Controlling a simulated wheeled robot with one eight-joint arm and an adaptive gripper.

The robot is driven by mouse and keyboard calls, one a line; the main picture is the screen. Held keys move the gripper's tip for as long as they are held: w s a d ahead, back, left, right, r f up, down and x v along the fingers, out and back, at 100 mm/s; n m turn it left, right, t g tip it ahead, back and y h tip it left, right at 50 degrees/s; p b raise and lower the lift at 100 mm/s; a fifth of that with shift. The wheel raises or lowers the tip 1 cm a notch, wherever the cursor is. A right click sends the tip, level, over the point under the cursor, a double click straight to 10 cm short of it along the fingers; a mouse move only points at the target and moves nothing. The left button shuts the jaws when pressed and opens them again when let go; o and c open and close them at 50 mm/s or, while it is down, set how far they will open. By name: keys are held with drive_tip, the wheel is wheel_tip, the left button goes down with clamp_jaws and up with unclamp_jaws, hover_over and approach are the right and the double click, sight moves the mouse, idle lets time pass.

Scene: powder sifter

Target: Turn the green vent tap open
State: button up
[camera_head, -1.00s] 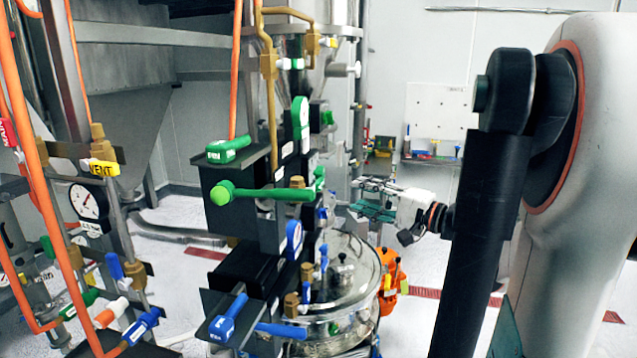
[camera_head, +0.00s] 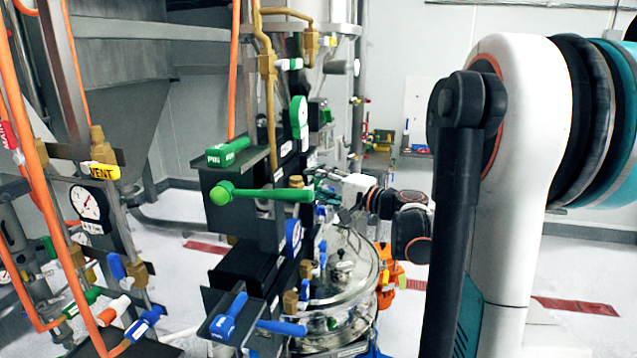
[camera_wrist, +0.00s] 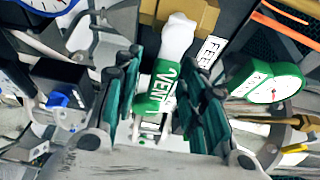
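The green vent tap (camera_wrist: 180,42) has a white handle with a green band lettered VENT, and its far end sits at a tan fitting in the wrist view. My gripper (camera_wrist: 164,75) is open, with one teal finger on each side of the handle. The handle lies between the fingers, and I cannot tell whether either finger touches it. In the head view my gripper (camera_head: 322,181) is beside the central column, partly hidden behind the panel parts, and I cannot make out the vent tap there.
A long green lever (camera_head: 270,195) sticks out in front of the column, with a blue lever (camera_head: 280,328) below. A green gauge (camera_wrist: 274,85) is close on the right in the wrist view. A steel vessel (camera_head: 350,265) stands below.

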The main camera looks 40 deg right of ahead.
drive_tip(key=shift+c, duration=0.5)
clamp_jaws()
drive_tip(key=shift+r+n+y+b, duration=0.2)
drive_tip(key=shift+n+y+b, duration=0.1)
drive_tip(key=shift+n+b, duration=0.65)
drive_tip(key=shift+s+a+r+n+t+y+b, duration=0.15)
drive_tip(key=shift+r+n+t+b, duration=0.25)
drive_tip(key=shift+n, duration=0.3)
drive_tip(key=shift+s+r+n+t+y+b, duration=0.15)
drive_tip(key=shift+r+n+t+b, duration=0.25)
drive_tip(key=shift+n, duration=0.25)
drive_tip(key=shift+w, duration=0.1)
drive_tip(key=shift+o, duration=0.5)
unclamp_jaws()
